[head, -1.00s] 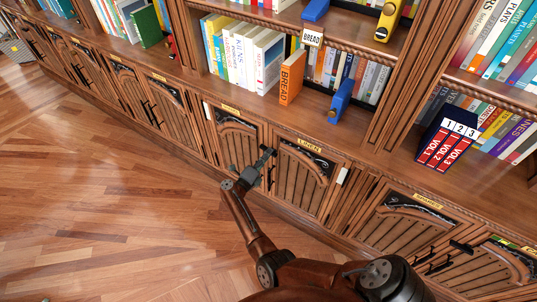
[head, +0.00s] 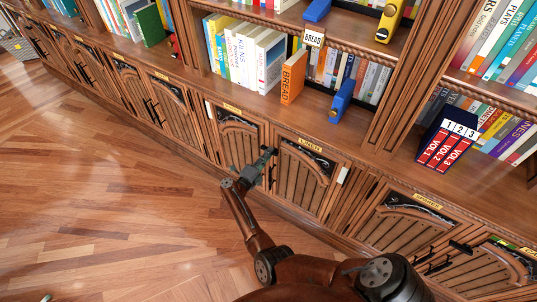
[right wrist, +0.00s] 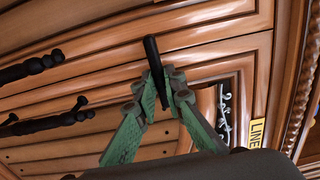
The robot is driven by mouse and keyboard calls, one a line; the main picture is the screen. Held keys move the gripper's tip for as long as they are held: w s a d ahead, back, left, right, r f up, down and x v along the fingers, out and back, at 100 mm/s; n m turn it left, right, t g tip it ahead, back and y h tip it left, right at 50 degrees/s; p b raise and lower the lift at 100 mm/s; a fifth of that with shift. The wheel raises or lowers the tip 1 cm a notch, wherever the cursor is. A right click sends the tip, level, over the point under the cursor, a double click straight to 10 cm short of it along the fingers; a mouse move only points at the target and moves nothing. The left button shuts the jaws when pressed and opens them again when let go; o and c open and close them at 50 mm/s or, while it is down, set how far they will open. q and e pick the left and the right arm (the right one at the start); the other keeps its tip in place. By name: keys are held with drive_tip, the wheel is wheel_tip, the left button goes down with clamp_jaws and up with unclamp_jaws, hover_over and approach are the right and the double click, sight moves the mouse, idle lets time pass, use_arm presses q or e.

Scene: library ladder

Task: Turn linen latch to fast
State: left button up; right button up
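The linen cabinet door (head: 300,178) carries a yellow LINEN label (head: 310,144), which also shows in the right wrist view (right wrist: 258,118). The linen latch is a black bar (right wrist: 152,55) at the door's upper left edge. In the right wrist view it lies roughly crosswise to the black door handles. My right gripper (head: 266,158) is at the latch. In the right wrist view its green fingers (right wrist: 157,88) close on the bar from both sides; part of the bar is between them. A small grey-green piece (head: 46,298) at the bottom left may be my left gripper.
Black pull handles (right wrist: 32,68) stand out near the right gripper. A white block (head: 343,175) is right of the linen door. Shelves above hold books, an orange BREAD book (head: 292,77) and a blue bookend (head: 342,101). The wooden floor (head: 110,215) is clear.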

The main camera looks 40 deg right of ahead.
drive_tip(key=o, duration=0.4)
drive_tip(key=shift+o, duration=0.2)
